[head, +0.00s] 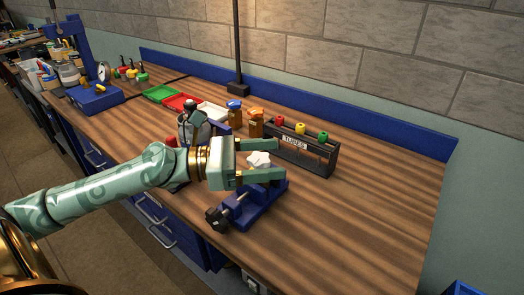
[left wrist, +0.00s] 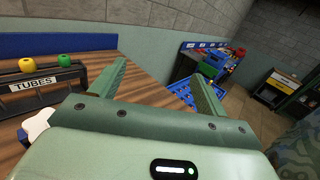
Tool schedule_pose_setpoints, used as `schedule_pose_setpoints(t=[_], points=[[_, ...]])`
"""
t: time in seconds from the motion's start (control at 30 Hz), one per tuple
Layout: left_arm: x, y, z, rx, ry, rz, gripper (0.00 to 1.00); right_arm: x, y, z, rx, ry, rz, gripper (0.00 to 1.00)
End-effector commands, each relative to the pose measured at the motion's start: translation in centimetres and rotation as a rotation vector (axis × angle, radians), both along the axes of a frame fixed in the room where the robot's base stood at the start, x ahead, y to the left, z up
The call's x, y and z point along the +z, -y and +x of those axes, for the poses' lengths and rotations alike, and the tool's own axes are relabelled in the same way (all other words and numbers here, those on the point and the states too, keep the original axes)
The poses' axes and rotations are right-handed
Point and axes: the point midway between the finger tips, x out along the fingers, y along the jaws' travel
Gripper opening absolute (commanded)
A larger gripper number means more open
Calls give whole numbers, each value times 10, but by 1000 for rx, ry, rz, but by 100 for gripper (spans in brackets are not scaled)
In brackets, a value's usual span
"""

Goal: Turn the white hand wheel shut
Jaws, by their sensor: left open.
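The white hand wheel (head: 258,158) shows in the head view between the two fingers of my left gripper (head: 279,167), its lower part hidden by the gripper. In the left wrist view the white wheel (left wrist: 37,124) lies at the left, outside the fingers and partly cut off by the gripper body. The left gripper (left wrist: 160,78) is open, its fingers wide apart with nothing between them. A blue fixture with a dark clamp knob (head: 217,219) stands below the gripper at the bench's front edge. My right gripper is not in view.
A dark rack labelled TUBES (head: 300,150) with red, yellow and green caps stands just behind the wheel. Amber bottles (head: 255,124) and a grey vessel (head: 187,128) stand to its left. Green (head: 159,94) and red trays lie farther left. The bench (head: 370,220) at the right is clear.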

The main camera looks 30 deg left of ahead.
Motion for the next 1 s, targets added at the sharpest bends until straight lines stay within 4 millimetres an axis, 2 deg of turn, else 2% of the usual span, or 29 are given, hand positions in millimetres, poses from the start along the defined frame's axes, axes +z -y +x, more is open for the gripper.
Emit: schedule_pose_setpoints(t=[0.07, 0.2, 0.33, 0.43, 0.6, 0.77, 0.87, 1.0], points=[[-17, 15, -7, 20, -60, -86, 75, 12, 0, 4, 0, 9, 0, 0], [-61, 32, 1, 297, -96, -214, 75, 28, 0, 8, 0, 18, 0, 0], [-92, 31, 2, 627, -74, -210, 75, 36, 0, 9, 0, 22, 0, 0], [-109, 18, -6, 869, -54, -153, 75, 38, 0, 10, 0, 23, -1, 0], [-122, -20, -19, 1156, -12, -17, 75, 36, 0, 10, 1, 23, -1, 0], [-125, -41, -22, 1261, -10, 54, 75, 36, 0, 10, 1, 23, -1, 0], [-125, -44, -12, 1260, -4, 67, 75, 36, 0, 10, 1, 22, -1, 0], [-124, -54, 14, 1259, -2, 68, 75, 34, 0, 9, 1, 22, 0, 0]])
